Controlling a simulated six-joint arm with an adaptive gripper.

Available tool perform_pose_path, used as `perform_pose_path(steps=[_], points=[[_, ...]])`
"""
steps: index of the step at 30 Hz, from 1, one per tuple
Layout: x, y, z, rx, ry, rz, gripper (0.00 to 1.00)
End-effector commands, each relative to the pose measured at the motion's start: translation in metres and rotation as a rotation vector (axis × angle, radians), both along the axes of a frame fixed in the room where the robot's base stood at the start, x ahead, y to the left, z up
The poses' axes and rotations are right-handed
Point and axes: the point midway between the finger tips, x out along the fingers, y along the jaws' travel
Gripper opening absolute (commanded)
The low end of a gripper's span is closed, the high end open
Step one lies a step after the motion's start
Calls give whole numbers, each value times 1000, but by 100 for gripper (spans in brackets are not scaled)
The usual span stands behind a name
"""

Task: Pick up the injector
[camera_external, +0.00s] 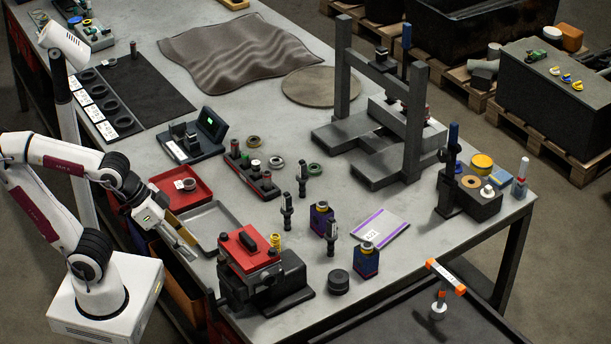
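Several slim dark-and-silver upright parts that look like injectors stand in the middle of the table: one at the back (303,179), one at the left (287,211) and one at the front (332,237). I cannot tell which one the task means. My gripper (187,247) is at the table's left edge, by a grey tray (213,222), well left of these parts and apart from them. It points down and to the right. Nothing shows held in it, but its fingers are too small to tell open from shut.
A black vise-like fixture with a red top (240,245) stands between my gripper and the front upright part. A red tray (181,182) lies behind the grey one. A tall grey press frame (413,125) stands at the back right.

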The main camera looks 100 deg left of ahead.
Motion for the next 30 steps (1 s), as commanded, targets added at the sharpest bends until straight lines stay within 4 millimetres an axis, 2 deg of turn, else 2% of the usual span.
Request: perform_pose_path(steps=[6, 14, 21, 30], points=[[52, 35, 16, -78, -137, 200, 35], [99, 77, 21, -124, -266, 343, 35], [129, 116, 8, -107, -339, 405, 35], [151, 169, -25, -24, -391, 444, 35]])
